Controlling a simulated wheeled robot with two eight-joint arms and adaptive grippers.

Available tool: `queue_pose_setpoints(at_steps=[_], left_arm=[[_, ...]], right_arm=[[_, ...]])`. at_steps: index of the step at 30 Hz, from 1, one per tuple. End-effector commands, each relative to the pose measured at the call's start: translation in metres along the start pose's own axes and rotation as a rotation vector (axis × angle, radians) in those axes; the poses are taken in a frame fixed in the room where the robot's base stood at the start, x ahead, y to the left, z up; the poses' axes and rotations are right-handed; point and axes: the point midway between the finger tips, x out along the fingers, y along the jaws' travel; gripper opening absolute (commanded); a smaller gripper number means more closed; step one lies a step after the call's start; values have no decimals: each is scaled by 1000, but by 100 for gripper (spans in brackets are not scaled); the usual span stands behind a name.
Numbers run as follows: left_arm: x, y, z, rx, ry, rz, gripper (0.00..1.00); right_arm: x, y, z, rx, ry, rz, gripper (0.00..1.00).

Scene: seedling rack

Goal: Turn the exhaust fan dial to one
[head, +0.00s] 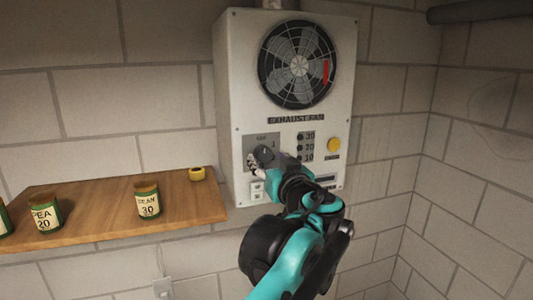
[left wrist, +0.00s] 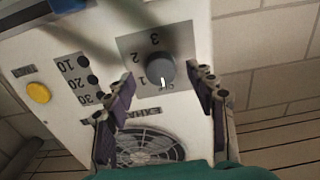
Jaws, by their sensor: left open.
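The exhaust fan dial (left wrist: 158,70) is a dark grey round knob on a grey plate marked Off, 1, 2 and 3. Its white pointer line is at the Off label in the left wrist view, where the panel appears upside down. My left gripper (left wrist: 160,76) is open, with one finger on each side of the dial and a visible gap to it on both sides. I cannot tell how far the fingertips are from the panel. In the head view my left gripper (head: 264,160) covers the dial and much of its plate.
The white fan box (head: 238,90) hangs on the block wall, with the fan (head: 298,65) above and a yellow button (head: 334,145) at the right. Buttons marked 10, 20 and 30 sit beside the dial plate. A wooden shelf (head: 100,215) with labelled cans is at the left.

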Motion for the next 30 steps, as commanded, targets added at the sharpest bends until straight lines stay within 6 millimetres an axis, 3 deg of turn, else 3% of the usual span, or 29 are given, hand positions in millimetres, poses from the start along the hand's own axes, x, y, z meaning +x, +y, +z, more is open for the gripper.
queue_pose_setpoints(at_steps=[4,13,14,19,30], left_arm=[[14,0,-1,0,0,-1,56],[17,0,1,0,-1,1,56],[17,0,0,0,-1,1,50],[17,0,0,0,-1,0,6],[17,0,0,36,-1,1,5]], right_arm=[[-4,0,-2,0,0,0,0],[-4,0,-2,0,0,0,0],[-4,0,-2,0,0,0,0],[-4,0,-3,0,0,0,0],[-4,0,-2,0,0,0,0]])
